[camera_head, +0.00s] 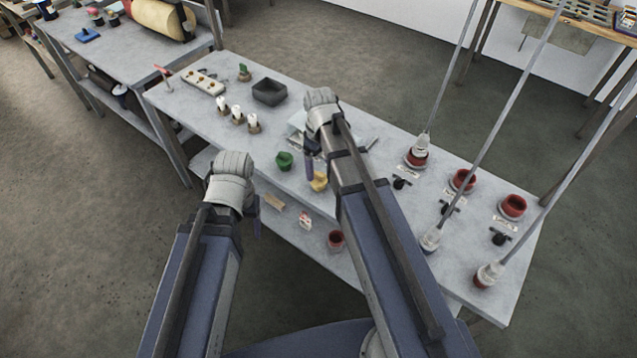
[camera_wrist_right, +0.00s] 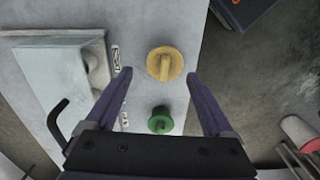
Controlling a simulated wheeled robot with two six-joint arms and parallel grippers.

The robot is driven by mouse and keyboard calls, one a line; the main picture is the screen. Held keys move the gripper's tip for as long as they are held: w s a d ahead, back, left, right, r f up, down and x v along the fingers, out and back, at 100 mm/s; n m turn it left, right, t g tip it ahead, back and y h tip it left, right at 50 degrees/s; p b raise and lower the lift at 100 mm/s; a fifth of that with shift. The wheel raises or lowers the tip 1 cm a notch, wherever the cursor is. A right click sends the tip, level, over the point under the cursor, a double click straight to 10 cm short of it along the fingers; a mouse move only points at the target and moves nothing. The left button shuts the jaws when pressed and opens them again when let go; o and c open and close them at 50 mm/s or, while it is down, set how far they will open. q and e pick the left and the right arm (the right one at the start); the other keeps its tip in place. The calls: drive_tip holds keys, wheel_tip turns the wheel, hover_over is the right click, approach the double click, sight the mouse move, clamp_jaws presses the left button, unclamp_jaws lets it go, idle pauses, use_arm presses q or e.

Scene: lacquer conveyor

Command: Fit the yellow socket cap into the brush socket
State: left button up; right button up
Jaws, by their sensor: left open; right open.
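The yellow socket cap (camera_head: 319,181) stands on the grey table near its front edge, just below my right wrist. In the right wrist view the yellow cap (camera_wrist_right: 165,64) is a round disc with a raised grip bar, between the open fingertips of my right gripper (camera_wrist_right: 159,73). I cannot tell their height above it. In the head view my right gripper (camera_head: 310,165) is partly hidden by its arm. My left gripper (camera_head: 257,225) is open and empty off the table's front edge. A pale block with a rounded hollow (camera_wrist_right: 94,66) may be the brush socket; I cannot tell.
A green cap (camera_head: 284,161) stands close beside the yellow one. A dark tray (camera_head: 269,92) and several white-topped pieces stand further left. Red bowls (camera_head: 513,206) and long slanted rods (camera_head: 486,130) crowd the table's right end. A lower shelf holds a red cup (camera_head: 336,240).

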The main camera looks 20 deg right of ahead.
sight(318, 174)
drive_tip(key=f+b, duration=0.5)
drive_tip(key=shift+s+a+f, duration=0.1)
drive_tip(key=shift+s+a, duration=0.1)
drive_tip(key=shift+s, duration=0.1)
drive_tip(key=c, duration=1.2)
